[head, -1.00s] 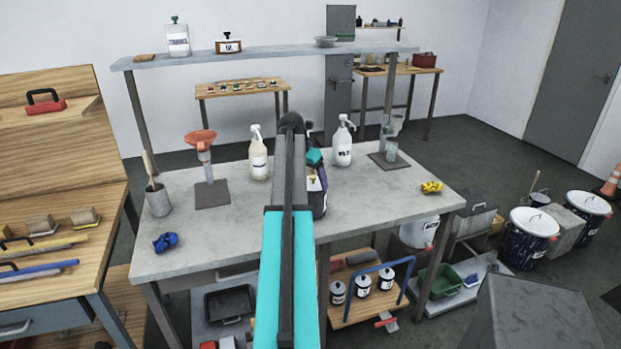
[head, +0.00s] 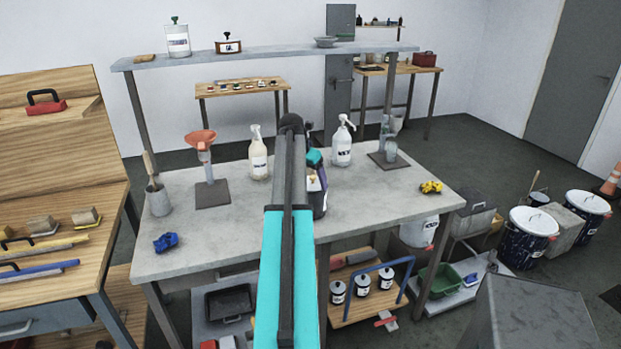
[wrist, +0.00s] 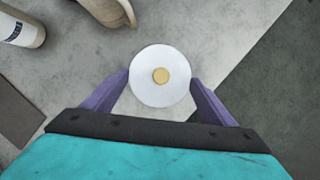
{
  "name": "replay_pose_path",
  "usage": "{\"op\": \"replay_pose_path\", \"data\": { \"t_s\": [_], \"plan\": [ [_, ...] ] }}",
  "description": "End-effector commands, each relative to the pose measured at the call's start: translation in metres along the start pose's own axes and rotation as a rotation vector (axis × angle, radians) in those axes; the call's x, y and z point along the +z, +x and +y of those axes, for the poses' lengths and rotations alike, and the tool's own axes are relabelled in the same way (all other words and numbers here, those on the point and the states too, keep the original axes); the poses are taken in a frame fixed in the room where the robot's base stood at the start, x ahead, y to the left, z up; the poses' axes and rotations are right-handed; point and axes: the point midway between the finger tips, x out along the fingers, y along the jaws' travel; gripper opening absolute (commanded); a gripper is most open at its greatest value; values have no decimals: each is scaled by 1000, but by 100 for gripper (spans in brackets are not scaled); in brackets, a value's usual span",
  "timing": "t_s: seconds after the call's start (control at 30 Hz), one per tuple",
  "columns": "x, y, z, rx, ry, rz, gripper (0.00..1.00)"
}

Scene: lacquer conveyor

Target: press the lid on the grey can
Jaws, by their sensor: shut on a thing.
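My gripper (wrist: 160,88) has its two purple fingers on either side of a round, pale lid (wrist: 150,95) with a tan knob in its middle, and is shut on it. The lid is seen from above, over the grey bench top. Whether a can stands under the lid is hidden in the wrist view. In the head view my arm covers most of this spot. A small white patch like a label (head: 314,184) shows beside the purple finger there, low over the bench; I cannot tell whether it belongs to the grey can.
A cream bottle (head: 259,160) and a white pump bottle (head: 341,148) stand behind my gripper. An orange funnel on a stand (head: 201,140) is left. Blue cloth (head: 166,242) and yellow cloth (head: 431,187) lie near the bench (head: 230,235) edges. Front bench areas are clear.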

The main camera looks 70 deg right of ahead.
Motion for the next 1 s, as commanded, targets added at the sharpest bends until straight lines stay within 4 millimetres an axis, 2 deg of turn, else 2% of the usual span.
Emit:
{"op": "replay_pose_path", "data": {
  "t_s": [0.37, 0.4, 0.5, 1.0],
  "plan": [
    [0, 0, 0, 0, 0, 0, 57],
    [0, 0, 0, 0, 0, 0, 84],
    [0, 0, 0, 0, 0, 0, 100],
    [1, -3, 0, 0, 0, 0, 100]
  ]
}}
